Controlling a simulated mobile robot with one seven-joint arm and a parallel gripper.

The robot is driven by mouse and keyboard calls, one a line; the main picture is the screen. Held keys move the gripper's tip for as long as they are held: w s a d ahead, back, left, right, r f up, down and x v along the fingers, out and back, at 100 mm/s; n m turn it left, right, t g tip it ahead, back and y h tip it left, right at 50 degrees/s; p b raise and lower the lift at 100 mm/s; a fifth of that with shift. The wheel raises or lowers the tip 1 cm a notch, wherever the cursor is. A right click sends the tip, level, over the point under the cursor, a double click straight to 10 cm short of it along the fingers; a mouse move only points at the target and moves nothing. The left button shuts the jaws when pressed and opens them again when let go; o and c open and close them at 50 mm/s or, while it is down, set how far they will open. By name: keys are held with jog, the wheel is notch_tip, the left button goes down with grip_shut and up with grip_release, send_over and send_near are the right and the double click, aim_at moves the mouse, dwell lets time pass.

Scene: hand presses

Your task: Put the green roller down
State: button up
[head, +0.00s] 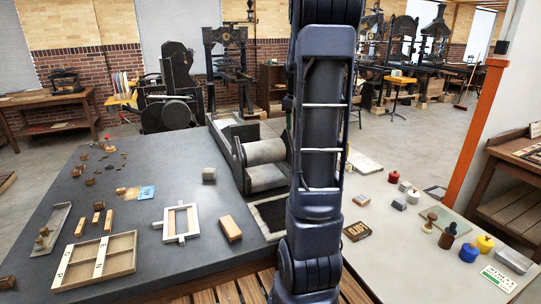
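I cannot make out the green roller in the head view; it may be outside the frame or behind my arm. My arm rises through the middle of the view and leaves at the top. My gripper is out of view, so I cannot see whether it holds anything. The dark grey table (150,225) stands at the left, and a pale table (395,235) stands at the right. A pale green mat (455,222) lies on the pale table, with a brown-handled tool (447,237) at its edge.
Blue (469,252) and yellow (485,243) jars stand right.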

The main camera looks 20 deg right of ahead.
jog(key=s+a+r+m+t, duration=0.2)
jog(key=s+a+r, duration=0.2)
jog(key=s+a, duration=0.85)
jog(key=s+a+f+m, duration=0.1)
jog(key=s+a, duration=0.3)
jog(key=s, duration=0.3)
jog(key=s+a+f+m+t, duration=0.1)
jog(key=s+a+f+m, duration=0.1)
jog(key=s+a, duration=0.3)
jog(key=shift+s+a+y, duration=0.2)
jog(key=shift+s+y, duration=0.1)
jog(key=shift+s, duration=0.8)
